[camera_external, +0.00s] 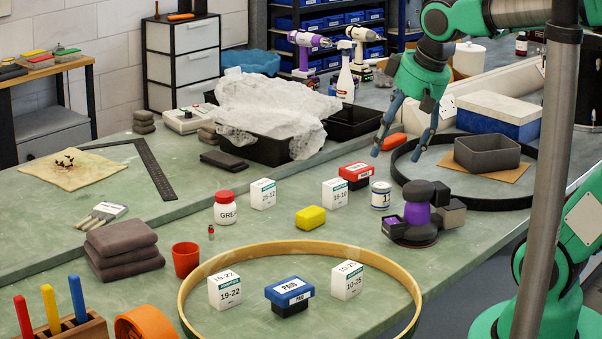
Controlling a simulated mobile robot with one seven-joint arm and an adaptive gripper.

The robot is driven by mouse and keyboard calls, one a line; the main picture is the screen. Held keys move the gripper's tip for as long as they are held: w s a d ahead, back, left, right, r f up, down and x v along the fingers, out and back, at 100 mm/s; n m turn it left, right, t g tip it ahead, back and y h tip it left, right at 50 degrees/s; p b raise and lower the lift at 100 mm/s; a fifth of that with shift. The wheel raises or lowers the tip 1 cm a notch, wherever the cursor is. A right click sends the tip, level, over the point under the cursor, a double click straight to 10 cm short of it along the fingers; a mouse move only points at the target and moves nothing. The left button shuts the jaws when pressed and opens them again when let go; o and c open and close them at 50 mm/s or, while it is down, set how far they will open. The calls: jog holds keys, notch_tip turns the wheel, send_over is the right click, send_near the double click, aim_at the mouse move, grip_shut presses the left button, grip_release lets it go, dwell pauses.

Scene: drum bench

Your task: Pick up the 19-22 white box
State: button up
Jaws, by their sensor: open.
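The white box marked 19-22 (225,291) stands upright inside the wooden hoop (194,277) at the front of the bench. A blue stamp marked PAID (289,293) and a white box marked 10-25 (347,281) stand to its right inside the same hoop. My gripper (401,150) is open and empty, pointing down near the black hoop at the back right. It is well above and to the right of the 19-22 box and apart from it.
White boxes marked 25-12 (262,194) and 16-10 (335,193) stand mid-bench. A grey pole (546,170) crosses the right side.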

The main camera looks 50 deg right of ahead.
jog(key=w+a+g+p, duration=0.15)
jog(key=w+a, duration=0.25)
jog(key=w, duration=0.5)
jog(key=m+g+p, duration=0.1)
jog(key=g+p, duration=0.2)
jog(key=p, duration=0.2)
send_over(224, 277)
notch_tip(224, 277, down, 20)
jog(key=shift+w+a+r, duration=0.15)
jog(key=shift+f+b, duration=1)
jog(key=shift+f, duration=3.3)
jog(key=shift+f+b, duration=0.75)
jog(key=shift+f, duration=1.9)
